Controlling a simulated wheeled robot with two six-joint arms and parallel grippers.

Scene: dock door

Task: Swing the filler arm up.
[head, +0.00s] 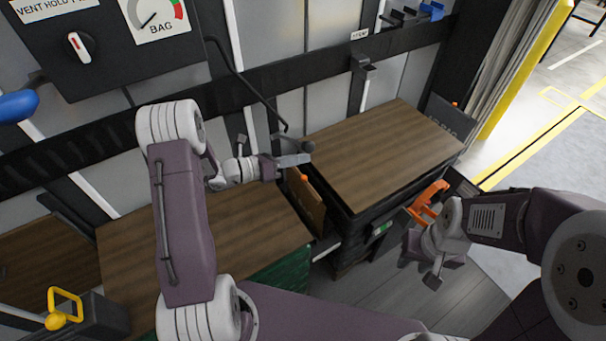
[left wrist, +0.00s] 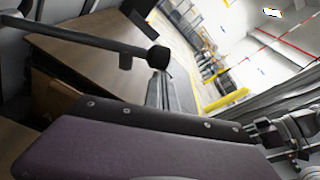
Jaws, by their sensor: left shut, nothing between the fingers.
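The filler arm (head: 245,85) is a thin dark rod that slopes down from the wall panel to a dark round knob (head: 308,146). In the left wrist view the rod (left wrist: 80,38) crosses the upper left and ends in the knob (left wrist: 158,57). My left gripper (head: 307,159) is shut and empty, with its fingertips close beside the knob. I cannot tell whether they touch. In the left wrist view the grey fingers (left wrist: 172,90) point just past the knob.
Brown-topped tables stand below, one at the right (head: 385,150) and one at the left (head: 215,240). A cardboard piece (head: 307,203) stands between them. An orange handle (head: 428,200) is near my right gripper. A dark control box (head: 110,45) with dial and gauge is upper left.

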